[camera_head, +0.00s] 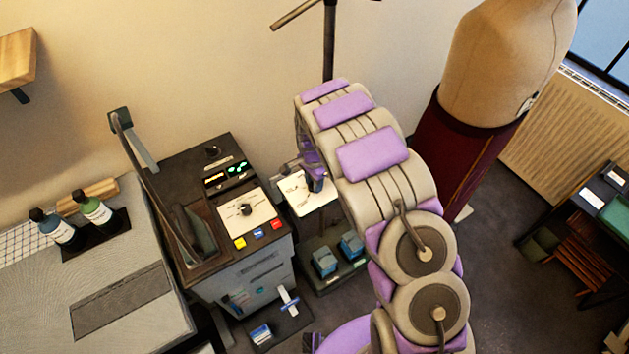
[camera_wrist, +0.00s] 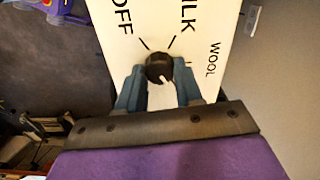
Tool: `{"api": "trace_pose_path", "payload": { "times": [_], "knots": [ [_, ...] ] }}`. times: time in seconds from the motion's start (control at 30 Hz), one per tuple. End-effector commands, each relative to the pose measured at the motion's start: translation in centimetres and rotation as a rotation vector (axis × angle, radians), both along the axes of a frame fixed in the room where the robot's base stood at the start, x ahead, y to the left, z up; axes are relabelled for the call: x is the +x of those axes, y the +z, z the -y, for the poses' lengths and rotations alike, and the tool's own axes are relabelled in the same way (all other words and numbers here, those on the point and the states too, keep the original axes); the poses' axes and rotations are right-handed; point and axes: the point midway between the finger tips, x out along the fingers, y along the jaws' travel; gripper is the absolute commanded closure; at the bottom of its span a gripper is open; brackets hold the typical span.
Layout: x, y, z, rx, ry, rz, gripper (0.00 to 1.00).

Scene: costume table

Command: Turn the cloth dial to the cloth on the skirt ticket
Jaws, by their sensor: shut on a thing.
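The cloth dial (camera_wrist: 159,68) is a small dark knob with a white pointer mark on a white panel (camera_wrist: 205,25). In the wrist view the panel reads OFF, what looks like SILK with its start cut off, and WOOL. The pointer faces lower right, away from these words; any label there is hidden. My gripper (camera_wrist: 158,88) is shut on the dial, one blue-grey finger on each side. In the head view my gripper (camera_head: 316,181) is over the small white panel (camera_head: 300,205). A dark red skirt (camera_head: 468,150) hangs on a dress form; I can read no ticket on it.
Left of the panel stands a dark machine (camera_head: 180,165) with another knob (camera_head: 245,209) and coloured buttons. A grey table (camera_head: 130,255) holds two bottles (camera_head: 93,210). Blue blocks (camera_head: 325,260) sit on a low shelf below. A dark rack (camera_head: 590,225) stands right.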

Motion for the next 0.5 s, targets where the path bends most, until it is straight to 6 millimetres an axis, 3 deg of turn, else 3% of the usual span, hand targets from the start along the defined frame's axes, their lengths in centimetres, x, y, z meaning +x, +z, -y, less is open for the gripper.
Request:
{"api": "trace_pose_path", "payload": {
  "times": [0.2,0.23,0.5],
  "knots": [
    [-0.07,-0.09,-0.15,0.001,0.001,-0.002,0.95],
    [-0.09,-0.1,-0.15,0.001,0.001,-0.002,0.64],
    [-0.1,-0.04,-0.01,0.001,0.001,-0.001,0.4]
  ]
}}
